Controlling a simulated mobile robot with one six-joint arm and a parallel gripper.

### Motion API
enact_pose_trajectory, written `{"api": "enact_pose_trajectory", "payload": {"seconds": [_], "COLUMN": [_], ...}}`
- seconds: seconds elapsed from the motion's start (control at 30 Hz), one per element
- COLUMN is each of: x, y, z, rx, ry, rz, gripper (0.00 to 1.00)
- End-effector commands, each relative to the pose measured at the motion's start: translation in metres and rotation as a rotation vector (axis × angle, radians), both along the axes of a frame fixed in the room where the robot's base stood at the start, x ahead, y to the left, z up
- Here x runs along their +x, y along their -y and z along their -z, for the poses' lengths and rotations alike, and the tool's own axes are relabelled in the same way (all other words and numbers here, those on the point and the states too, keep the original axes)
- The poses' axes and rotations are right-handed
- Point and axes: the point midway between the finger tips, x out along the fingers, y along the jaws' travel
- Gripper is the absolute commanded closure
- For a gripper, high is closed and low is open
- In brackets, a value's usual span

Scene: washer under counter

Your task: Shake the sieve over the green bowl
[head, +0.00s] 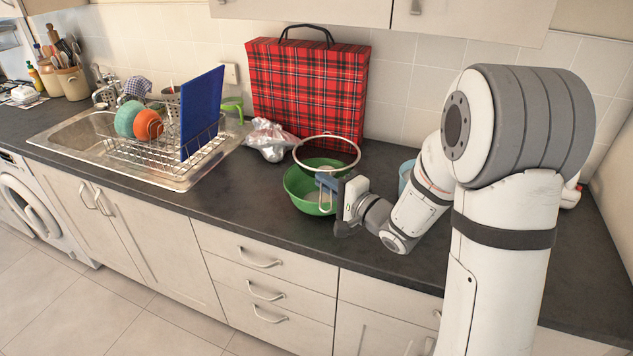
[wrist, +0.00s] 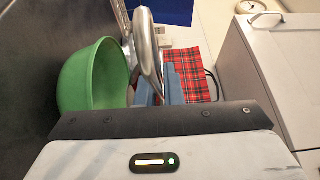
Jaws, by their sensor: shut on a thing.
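The green bowl (head: 299,196) stands on the dark counter. The sieve (head: 327,136) shows as a round metal rim with green seen through it, above the bowl's back part in the picture. My gripper (head: 328,188) is at the bowl's front right and shut on the sieve's handle. In the wrist view the green bowl (wrist: 92,80) is on the left, and the sieve's shiny metal handle or rim (wrist: 148,50) stands between the blue fingers (wrist: 160,90). Whether the sieve touches the bowl or holds anything is unclear.
A red tartan bag (head: 308,90) stands against the wall, with a crumpled plastic bag (head: 270,139) before it. A dish rack (head: 165,150) with a blue board (head: 201,112) is at the sink. A light blue container (head: 405,175) is partly hidden behind my arm. The front counter is clear.

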Motion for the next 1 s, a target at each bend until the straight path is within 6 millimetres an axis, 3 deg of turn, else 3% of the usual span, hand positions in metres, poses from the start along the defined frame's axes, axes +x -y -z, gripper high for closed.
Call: {"api": "enact_pose_trajectory", "payload": {"seconds": [0.13, 0.53, 0.8, 0.9, 1.0], "x": [0.0, -0.001, 0.0, 0.0, -0.001], "y": [0.007, -0.034, 0.006, 0.007, -0.003], "z": [0.0, 0.0, -0.001, 0.0, 0.0], "rx": [0.0, 0.001, 0.0, 0.0, 0.0], "ry": [0.0, -0.001, 0.0, 0.0, 0.0], "rz": [-0.002, -0.003, 0.003, -0.002, -0.005], "gripper": [1.0, 1.0, 1.0, 1.0, 1.0]}}
